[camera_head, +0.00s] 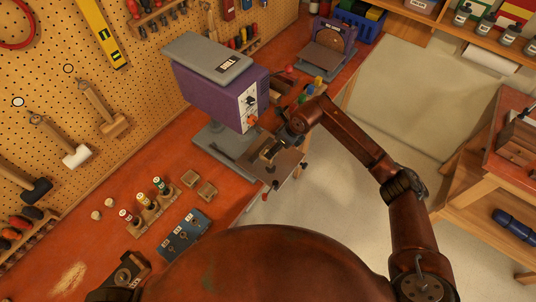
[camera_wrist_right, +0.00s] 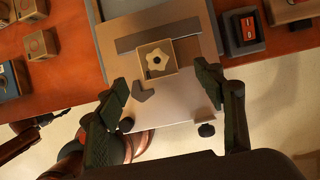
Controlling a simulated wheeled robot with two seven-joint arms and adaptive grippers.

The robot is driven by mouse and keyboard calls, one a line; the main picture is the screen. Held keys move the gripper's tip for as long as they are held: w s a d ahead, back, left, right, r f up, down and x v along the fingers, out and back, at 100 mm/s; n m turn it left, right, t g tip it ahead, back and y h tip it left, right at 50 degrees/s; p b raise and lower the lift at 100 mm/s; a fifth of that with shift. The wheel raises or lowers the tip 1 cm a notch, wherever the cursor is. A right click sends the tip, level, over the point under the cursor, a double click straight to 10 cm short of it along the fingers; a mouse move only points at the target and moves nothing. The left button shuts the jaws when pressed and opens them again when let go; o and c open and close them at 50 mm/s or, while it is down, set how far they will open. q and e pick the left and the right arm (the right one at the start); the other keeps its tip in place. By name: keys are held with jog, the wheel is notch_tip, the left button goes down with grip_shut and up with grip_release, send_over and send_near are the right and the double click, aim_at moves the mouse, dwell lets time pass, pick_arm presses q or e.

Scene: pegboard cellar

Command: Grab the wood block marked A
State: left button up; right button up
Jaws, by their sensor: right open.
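Two small wood blocks stand on the orange bench in the head view, one at the back (camera_head: 190,178) and one in front (camera_head: 206,191). They also show at the left of the right wrist view, one lower (camera_wrist_right: 40,45) and one at the top edge (camera_wrist_right: 30,10). I cannot read a letter on either. My right gripper (camera_wrist_right: 165,82) is open and empty over the machine's plate, with a square wood piece (camera_wrist_right: 157,58) bearing a pale star shape between and beyond its fingers. My left gripper (camera_head: 122,277) seems to be the dark part at lower left; its jaws are unclear.
The purple machine (camera_head: 215,85) stands behind the right gripper, above its grey plate (camera_wrist_right: 180,95). A red switch box (camera_wrist_right: 247,28) is right of the plate. Tools hang on the pegboard (camera_head: 70,120).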

jog(key=p+x, duration=0.2)
jog(key=x, duration=0.4)
jog(key=shift+s+a+f, duration=0.1)
jog(key=shift+a, duration=0.05)
jog(key=shift+f, duration=0.4)
jog(key=c, duration=1.3)
jog(key=shift+o, duration=0.2)
jog(key=shift+r, duration=0.1)
